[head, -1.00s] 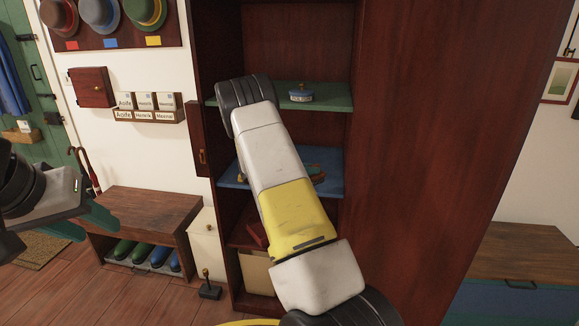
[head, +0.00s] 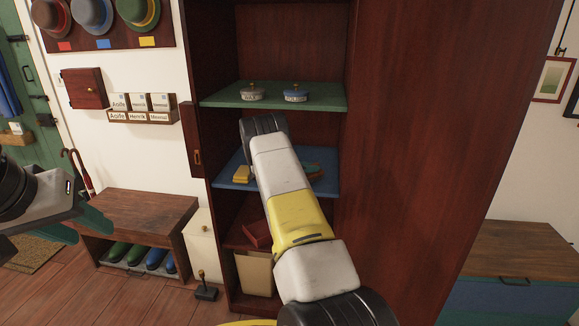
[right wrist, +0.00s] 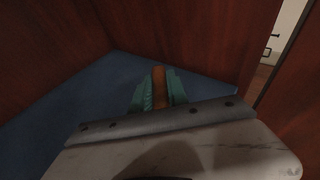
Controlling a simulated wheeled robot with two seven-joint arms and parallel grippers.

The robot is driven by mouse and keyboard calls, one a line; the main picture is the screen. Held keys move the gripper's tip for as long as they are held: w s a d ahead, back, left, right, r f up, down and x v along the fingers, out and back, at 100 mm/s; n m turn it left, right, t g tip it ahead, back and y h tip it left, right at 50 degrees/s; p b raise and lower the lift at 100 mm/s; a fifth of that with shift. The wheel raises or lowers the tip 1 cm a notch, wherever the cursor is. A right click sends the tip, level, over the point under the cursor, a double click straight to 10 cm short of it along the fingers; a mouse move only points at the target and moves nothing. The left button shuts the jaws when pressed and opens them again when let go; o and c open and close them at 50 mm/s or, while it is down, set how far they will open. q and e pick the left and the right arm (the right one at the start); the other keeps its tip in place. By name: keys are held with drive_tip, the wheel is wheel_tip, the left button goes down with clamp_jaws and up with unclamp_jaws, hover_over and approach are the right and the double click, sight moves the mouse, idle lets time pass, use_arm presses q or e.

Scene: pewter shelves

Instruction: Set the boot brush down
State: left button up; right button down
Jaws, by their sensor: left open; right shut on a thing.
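The boot brush (right wrist: 158,88) shows in the right wrist view as an orange-brown strip between the teal fingers of my right gripper (right wrist: 158,92), which is shut on it. The gripper is over the blue shelf (right wrist: 62,105) inside the cabinet. I cannot tell whether the brush touches the shelf. In the head view, my right arm hides much of the blue shelf (head: 232,183), and a bit of teal finger shows beside the arm. My left gripper (head: 75,228) is open and empty at the left edge, away from the cabinet.
A yellow block (head: 242,174) lies on the blue shelf, left of my arm. A red box (head: 257,233) is below. The cabinet's side walls close in the shelf.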

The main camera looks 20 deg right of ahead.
drive_tip(key=shift+f, duration=0.1)
drive_tip(key=c, duration=1.3)
unclamp_jaws()
